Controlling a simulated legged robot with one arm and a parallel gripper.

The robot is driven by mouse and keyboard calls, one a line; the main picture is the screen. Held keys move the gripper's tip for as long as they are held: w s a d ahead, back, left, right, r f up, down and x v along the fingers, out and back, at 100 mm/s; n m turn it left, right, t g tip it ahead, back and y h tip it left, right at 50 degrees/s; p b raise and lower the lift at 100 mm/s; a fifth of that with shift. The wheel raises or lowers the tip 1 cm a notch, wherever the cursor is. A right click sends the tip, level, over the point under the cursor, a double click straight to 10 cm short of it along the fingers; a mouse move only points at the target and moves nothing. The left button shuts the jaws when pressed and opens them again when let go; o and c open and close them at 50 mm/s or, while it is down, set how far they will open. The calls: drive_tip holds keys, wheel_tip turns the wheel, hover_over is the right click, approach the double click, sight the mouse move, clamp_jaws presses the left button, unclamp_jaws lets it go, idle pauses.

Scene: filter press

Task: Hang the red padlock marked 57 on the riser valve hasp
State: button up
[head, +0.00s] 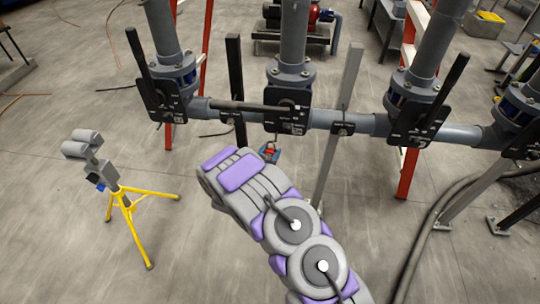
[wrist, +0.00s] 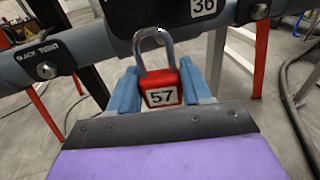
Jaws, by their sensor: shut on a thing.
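The red padlock (wrist: 162,88) marked 57 is upright in the wrist view, its silver shackle pointing up. My gripper (wrist: 160,78) is shut on its body between two blue fingers. The shackle top overlaps a black valve plate (wrist: 185,18) with a label reading 36; I cannot tell whether it touches or passes through anything. In the head view my gripper (head: 269,156) and a bit of red padlock (head: 270,149) show just below the middle valve (head: 288,112), whose black handle lies level to the left. No hasp can be made out clearly, and no riser label is readable.
A grey horizontal pipe (head: 358,124) joins several valves with black handles. Grey posts and red legs (head: 408,160) stand around it. A yellow tripod (head: 127,208) stands at the left. A dark hose (head: 420,235) lies at the right.

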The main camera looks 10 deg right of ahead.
drive_tip(key=x, duration=0.3)
drive_tip(key=b+x, duration=0.1)
drive_tip(key=x, duration=0.1)
drive_tip(key=shift+s+d+f, duration=0.2)
drive_tip(key=shift+f, duration=0.2)
drive_tip(key=shift+a, duration=0.35)
drive_tip(key=o, duration=1.2)
drive_tip(key=shift+d, duration=0.2)
drive_tip(key=shift+c, duration=0.2)
drive_tip(key=shift+a, duration=0.15)
